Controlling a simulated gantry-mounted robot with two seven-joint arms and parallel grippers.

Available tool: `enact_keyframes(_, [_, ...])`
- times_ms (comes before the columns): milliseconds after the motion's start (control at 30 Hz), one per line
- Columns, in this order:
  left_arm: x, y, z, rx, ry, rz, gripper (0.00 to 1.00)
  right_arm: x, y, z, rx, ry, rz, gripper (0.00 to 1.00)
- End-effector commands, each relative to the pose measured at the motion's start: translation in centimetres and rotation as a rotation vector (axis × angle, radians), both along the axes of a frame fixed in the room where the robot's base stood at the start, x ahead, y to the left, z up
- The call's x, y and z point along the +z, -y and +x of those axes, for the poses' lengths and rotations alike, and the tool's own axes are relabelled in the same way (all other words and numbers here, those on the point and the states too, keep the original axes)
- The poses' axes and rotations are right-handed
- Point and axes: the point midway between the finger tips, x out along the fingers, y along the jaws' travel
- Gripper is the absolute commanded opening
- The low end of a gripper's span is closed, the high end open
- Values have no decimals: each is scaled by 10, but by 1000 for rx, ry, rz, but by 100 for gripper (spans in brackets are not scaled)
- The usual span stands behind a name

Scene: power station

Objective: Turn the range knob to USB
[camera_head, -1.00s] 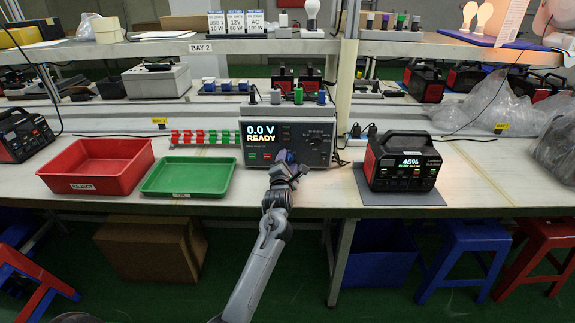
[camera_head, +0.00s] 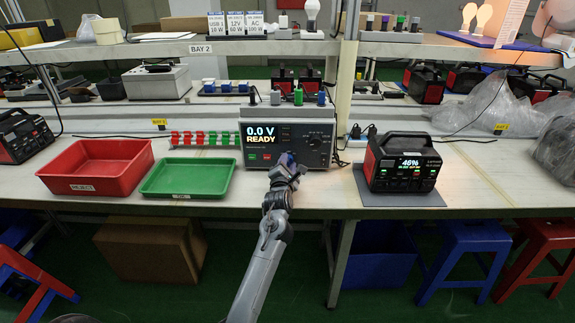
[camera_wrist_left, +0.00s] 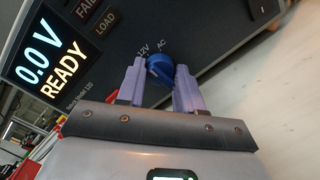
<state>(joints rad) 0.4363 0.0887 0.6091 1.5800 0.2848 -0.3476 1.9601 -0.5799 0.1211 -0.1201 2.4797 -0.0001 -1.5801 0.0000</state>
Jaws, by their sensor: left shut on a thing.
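The tester (camera_head: 286,140) stands on the bench with its screen reading "0.0 V READY". In the left wrist view the blue range knob (camera_wrist_left: 159,70) is low on its dark front panel, with "12V" and "AC" printed beside it. The "USB" mark does not show, and I cannot tell where the knob points. My left gripper (camera_head: 288,163) is at the panel's lower front; in the wrist view its purple fingers (camera_wrist_left: 158,82) are shut on the knob, one on each side. In the head view the gripper mostly hides the knob. My right gripper is not in view.
A green tray (camera_head: 187,193) and a red bin (camera_head: 72,183) stand left of the tester. A power station (camera_head: 402,166) showing 46% sits on a grey mat to the right. Cables run beside the tester. The bench edge lies under my left arm.

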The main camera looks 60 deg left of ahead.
Motion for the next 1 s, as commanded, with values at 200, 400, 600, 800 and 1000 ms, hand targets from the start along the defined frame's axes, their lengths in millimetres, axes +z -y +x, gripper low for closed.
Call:
enact_keyframes(200, [-1, 1, 1, 0, 132, -91, 6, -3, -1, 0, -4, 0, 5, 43])
enact_keyframes(400, [-1, 1, 1, 1, 276, -187, 5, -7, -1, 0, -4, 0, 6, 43])
enact_keyframes(600, [-2, 0, 1, 1, 408, -276, 5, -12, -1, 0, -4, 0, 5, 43])
enact_keyframes(800, [-2, 0, 1, 0, 510, -343, 5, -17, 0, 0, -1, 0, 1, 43])
enact_keyframes(1000, [-1, 0, 1, 0, 570, -384, 5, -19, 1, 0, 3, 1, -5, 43])
